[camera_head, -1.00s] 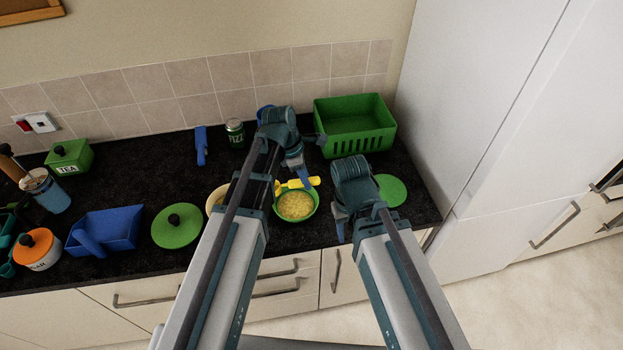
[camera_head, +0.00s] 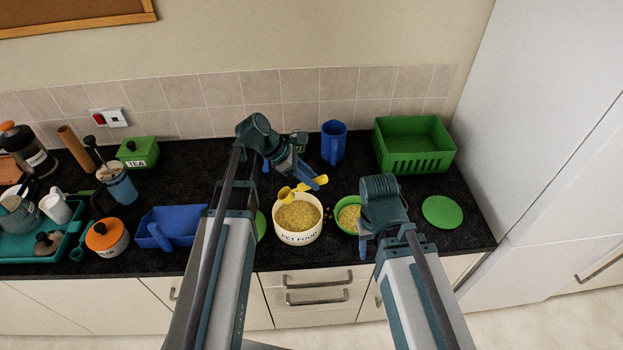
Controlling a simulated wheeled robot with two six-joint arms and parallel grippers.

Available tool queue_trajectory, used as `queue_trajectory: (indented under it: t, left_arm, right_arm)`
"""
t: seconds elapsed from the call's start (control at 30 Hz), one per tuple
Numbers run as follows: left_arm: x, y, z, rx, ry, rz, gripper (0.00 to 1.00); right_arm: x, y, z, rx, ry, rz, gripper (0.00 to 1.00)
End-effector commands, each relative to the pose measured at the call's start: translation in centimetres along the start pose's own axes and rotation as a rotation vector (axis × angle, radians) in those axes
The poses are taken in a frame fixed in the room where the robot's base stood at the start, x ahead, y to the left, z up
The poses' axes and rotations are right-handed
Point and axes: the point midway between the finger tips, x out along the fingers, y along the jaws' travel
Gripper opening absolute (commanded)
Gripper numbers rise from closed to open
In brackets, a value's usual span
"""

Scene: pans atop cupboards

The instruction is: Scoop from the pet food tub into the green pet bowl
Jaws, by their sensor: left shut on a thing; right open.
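The white pet food tub (camera_head: 298,239), labelled PET FOOD and filled with yellowish kibble, stands on the counter in the middle. My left gripper (camera_head: 314,182) is shut on the yellow scoop (camera_head: 286,195); the scoop's cup is at the tub's back rim in the picture, and I cannot tell how high above it. The green pet bowl (camera_head: 339,224) stands just right of the tub with yellowish kibble in it; its right side is hidden by my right gripper. My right gripper (camera_head: 364,246) is open at the bowl's right side; whether it touches the bowl is unclear.
A blue jug (camera_head: 333,142) and green basket (camera_head: 414,158) stand behind. A green disc (camera_head: 442,212) lies right. A blue scoop-shaped container (camera_head: 171,226) and orange-lidded pot (camera_head: 107,238) stand left. Fridge at right.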

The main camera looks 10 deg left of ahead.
Motion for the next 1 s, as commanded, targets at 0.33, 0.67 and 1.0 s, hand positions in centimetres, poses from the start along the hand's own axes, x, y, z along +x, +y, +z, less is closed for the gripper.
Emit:
queue_trajectory:
  t: [0.33,0.67,1.0]
  left_arm:
    - [1.2,0.0,-1.1,0.002,0.001,0.002,0.0]
    - [2.8,0.0,-2.6,0.002,0.001,0.003,0.0]
    - [4.5,0.0,-4.0,0.002,0.001,0.003,0.0]
  right_arm:
    - [1.5,-0.1,-0.1,-0.003,0.0,0.0,0.5]
    - [3.7,-0.3,-0.2,-0.008,0.0,0.001,0.5]
    - [6.0,-0.5,-0.3,-0.011,0.0,0.002,0.5]
